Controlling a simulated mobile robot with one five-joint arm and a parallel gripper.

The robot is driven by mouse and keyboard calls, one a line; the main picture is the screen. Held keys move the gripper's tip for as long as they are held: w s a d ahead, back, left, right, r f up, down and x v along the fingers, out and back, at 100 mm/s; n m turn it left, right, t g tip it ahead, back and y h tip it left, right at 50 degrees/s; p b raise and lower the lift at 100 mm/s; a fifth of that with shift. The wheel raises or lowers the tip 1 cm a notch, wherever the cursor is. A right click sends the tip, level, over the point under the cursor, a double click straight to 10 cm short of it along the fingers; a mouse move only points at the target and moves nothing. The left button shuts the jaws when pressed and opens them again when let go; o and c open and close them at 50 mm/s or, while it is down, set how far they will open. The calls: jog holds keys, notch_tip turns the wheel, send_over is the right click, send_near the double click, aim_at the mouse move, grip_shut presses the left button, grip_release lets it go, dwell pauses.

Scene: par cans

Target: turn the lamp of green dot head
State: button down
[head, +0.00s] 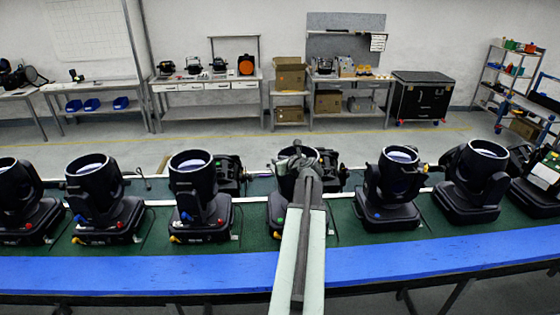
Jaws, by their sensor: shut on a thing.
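Black moving-head lamps stand in a row on the green belt in the head view, each with a round lens head above a base with small coloured dots. My arm reaches forward from the bottom middle to the middle lamp (279,207). My gripper (298,152) is at the top of this lamp's head, shut on it. The neighbouring lamps (202,200) and (388,192) stand apart to the left and right, heads tilted up.
A blue rail (150,275) runs along the front edge of the belt. More lamps (100,205) and (475,185) stand further out on both sides, and others are partly hidden behind. Workbenches (205,86), cardboard boxes (290,75) and a black case (420,97) are far back.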

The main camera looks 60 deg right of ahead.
jog(key=shift+s+d+r+p, duration=0.1)
jog(key=shift+d+r+p, duration=0.2)
jog(key=shift+r, duration=0.15)
jog(key=shift+f, duration=0.1)
jog(key=shift+a, duration=0.1)
jog(key=c, duration=1.3)
grip_release()
jog(key=shift+f, duration=0.1)
jog(key=shift+s, duration=0.1)
jog(key=p+v, duration=0.2)
jog(key=v, duration=0.5)
jog(key=shift+s+a+r+p, duration=0.2)
jog(key=shift+s+p, duration=0.1)
jog(key=shift+p, duration=0.1)
